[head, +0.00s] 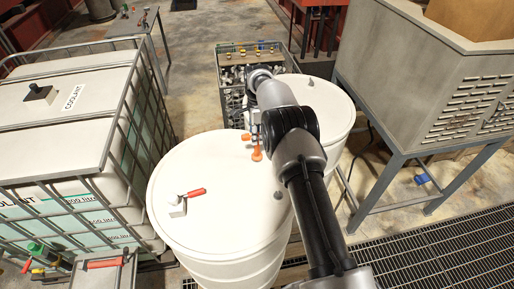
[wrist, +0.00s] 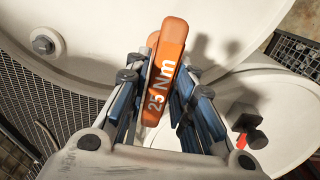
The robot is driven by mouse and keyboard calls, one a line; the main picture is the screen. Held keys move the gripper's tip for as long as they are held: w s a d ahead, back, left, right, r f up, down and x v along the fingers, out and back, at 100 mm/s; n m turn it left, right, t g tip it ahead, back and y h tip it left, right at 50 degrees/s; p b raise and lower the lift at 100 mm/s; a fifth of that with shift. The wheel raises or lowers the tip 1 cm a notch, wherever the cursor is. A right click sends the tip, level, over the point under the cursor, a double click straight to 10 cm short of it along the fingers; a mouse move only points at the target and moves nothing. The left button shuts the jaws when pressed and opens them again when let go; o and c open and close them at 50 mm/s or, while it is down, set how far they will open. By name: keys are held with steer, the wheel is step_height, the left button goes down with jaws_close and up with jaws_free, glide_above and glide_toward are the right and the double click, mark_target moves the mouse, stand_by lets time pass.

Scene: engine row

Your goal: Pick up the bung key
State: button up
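The bung key is an orange tool marked "25 Nm" and stands between my fingers in the wrist view (wrist: 163,75). In the head view its orange parts (head: 257,153) show below my gripper, over the far rim of the near white drum (head: 225,225). My gripper (wrist: 165,80) has its blue-grey fingers close on both sides of the key and appears shut on it. It also shows in the head view (head: 255,133), partly hidden by my arm. The key's lower end is hidden, and I cannot tell whether it touches the drum.
A second white drum (head: 325,100) stands just behind. The near drum carries a red-handled fitting (head: 190,195). A caged coolant tank (head: 70,100) is at left, a grey machine (head: 430,80) at right, and a bin of metal parts (head: 233,75) behind. Floor grating (head: 440,250) lies at lower right.

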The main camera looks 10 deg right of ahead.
jaws_close()
steer(key=shift+r, duration=0.1)
steer(key=shift+r, duration=0.1)
